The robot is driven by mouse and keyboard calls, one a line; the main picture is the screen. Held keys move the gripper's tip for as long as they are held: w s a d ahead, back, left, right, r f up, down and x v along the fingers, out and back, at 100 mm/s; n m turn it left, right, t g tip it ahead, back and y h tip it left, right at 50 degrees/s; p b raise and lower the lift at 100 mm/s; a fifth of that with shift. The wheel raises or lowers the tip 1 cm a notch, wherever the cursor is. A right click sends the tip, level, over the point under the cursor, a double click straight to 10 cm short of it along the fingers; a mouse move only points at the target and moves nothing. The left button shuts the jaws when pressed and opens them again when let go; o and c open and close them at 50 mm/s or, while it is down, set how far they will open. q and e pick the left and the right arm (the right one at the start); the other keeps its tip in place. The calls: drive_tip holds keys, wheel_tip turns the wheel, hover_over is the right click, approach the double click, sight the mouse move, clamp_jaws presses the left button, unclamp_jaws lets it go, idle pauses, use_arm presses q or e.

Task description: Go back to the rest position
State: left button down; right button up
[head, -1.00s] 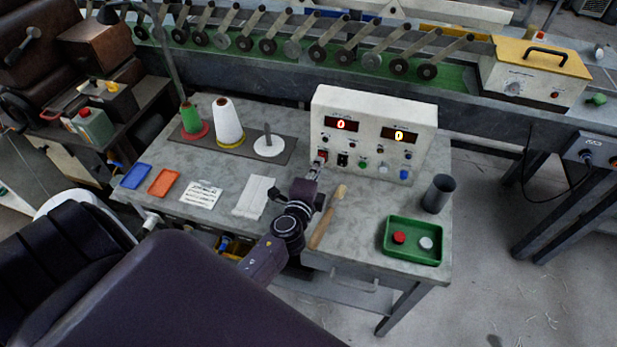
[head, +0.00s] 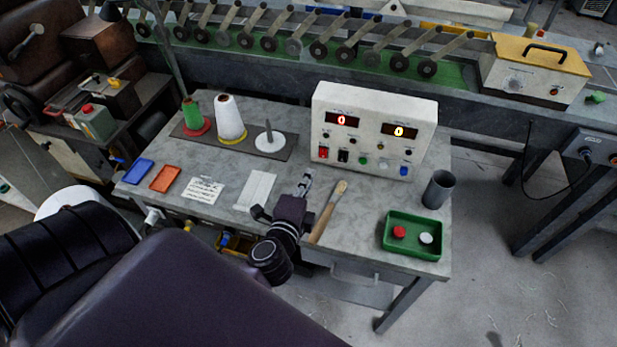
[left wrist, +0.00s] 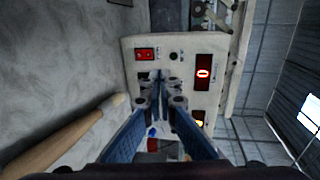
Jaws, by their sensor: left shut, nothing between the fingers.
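My left gripper (head: 304,184) is shut and empty over the table, in front of the white control box (head: 372,130) and apart from it. In the left wrist view its two blue fingers (left wrist: 161,88) meet at the tips, with the control box (left wrist: 180,52) beyond them. The box has two lit displays that read 0, a red rocker switch (head: 323,153), a black switch (head: 343,156) and several coloured buttons. The red switch also shows in the left wrist view (left wrist: 145,54). My right gripper is not in view.
A wooden-handled brush (head: 328,212) lies just right of the gripper. A green tray (head: 413,253) with a red and a white piece and a dark cup (head: 438,190) stand at the right. Thread cones (head: 229,118) stand back left; a white cloth strip (head: 256,190) lies left of the gripper.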

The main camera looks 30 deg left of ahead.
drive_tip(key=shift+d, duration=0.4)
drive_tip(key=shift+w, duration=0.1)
